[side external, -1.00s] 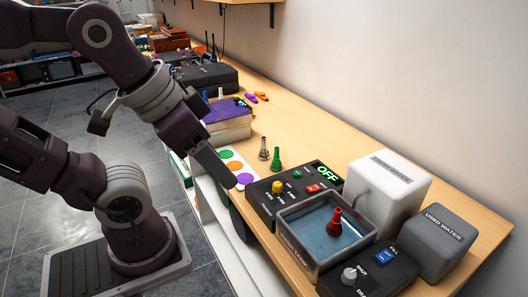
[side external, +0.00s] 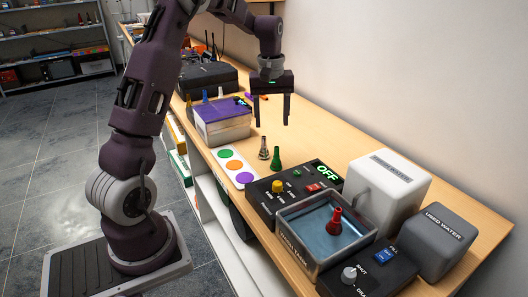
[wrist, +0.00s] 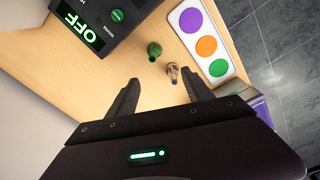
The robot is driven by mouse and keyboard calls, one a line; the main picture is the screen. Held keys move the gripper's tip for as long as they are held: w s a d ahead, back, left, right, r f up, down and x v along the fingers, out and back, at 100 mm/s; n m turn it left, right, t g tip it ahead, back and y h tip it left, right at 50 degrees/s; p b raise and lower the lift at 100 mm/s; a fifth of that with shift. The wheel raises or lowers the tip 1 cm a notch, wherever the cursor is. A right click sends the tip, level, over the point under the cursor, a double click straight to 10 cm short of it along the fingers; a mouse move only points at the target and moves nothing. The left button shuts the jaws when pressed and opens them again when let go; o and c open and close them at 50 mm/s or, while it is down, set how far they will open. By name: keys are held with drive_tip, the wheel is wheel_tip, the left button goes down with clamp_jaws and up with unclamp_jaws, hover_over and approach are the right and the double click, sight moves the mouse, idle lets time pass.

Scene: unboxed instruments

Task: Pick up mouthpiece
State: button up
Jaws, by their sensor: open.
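A metallic mouthpiece (side external: 263,148) stands on the wooden table, and a green mouthpiece (side external: 277,158) stands close beside it. In the wrist view the metallic one (wrist: 172,72) shows between my fingertips, nearer the right finger; the green one (wrist: 154,51) lies just beyond. A red mouthpiece (side external: 335,223) sits in the water-filled wash tank (side external: 290,238). My gripper (side external: 272,121) points down, open and empty, above the table behind the metallic and green mouthpieces. It also shows in the wrist view (wrist: 161,78).
A card with green, orange and purple dots (side external: 236,166) lies at the table's front edge. A control box reading OFF (side external: 288,197), a white water tank (side external: 388,190) and a used-water box (side external: 436,240) stand right. A purple-topped box (side external: 222,117) is left of my gripper.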

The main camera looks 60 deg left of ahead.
drive_tip(key=n, duration=0.2)
hover_over(264, 147)
drive_tip(key=a, duration=0.1)
drive_tip(key=shift+g, duration=0.4)
drive_tip(key=f, duration=0.7)
drive_tip(key=shift+w+a, duration=0.15)
drive_tip(key=shift+w, duration=0.15)
drive_tip(key=f, duration=0.6)
drive_tip(key=shift+d+f, duration=0.25)
drive_tip(key=shift+f, duration=0.05)
drive_tip(key=shift+c, duration=0.5)
clamp_jaws()
